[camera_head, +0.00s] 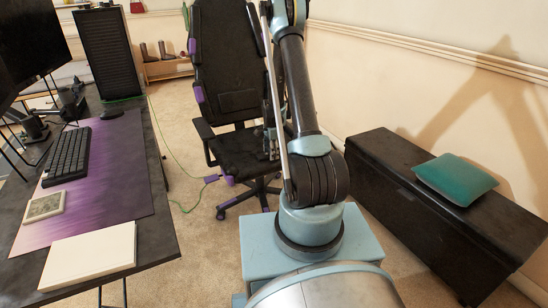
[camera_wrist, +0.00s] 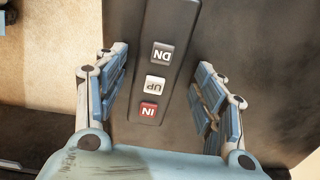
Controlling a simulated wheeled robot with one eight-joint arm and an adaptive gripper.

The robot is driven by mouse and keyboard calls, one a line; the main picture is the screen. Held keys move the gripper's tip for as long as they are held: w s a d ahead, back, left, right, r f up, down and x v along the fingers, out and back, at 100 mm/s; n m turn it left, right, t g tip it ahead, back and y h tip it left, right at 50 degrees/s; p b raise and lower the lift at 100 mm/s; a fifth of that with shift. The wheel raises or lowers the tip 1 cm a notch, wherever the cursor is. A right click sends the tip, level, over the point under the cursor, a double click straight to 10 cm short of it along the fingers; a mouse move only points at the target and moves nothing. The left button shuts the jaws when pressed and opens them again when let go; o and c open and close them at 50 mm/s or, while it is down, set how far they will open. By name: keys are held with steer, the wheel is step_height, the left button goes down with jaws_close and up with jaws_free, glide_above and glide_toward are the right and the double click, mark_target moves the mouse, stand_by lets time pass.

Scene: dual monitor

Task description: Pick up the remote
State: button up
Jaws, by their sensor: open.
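The remote (camera_wrist: 169,68) is a long dark grey bar with buttons marked DN, UP and a red IN. In the wrist view it lies on a dark surface, slightly tilted, running from the top edge down between my fingers. My gripper (camera_wrist: 163,84) is open, with one finger on each side of the remote and a gap on both sides. In the head view my gripper (camera_head: 270,142) is over the black seat of the office chair (camera_head: 235,150), partly hidden by my arm. I cannot make out the remote there.
A dark desk (camera_head: 155,232) with keyboard (camera_head: 67,157), purple mat, white book (camera_head: 90,256) and monitors stands at the left. A black bench (camera_head: 420,205) with a teal cushion (camera_head: 455,179) stands along the right wall. A green cable lies on the carpet between desk and chair.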

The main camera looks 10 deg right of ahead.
steer(key=c, duration=1.2)
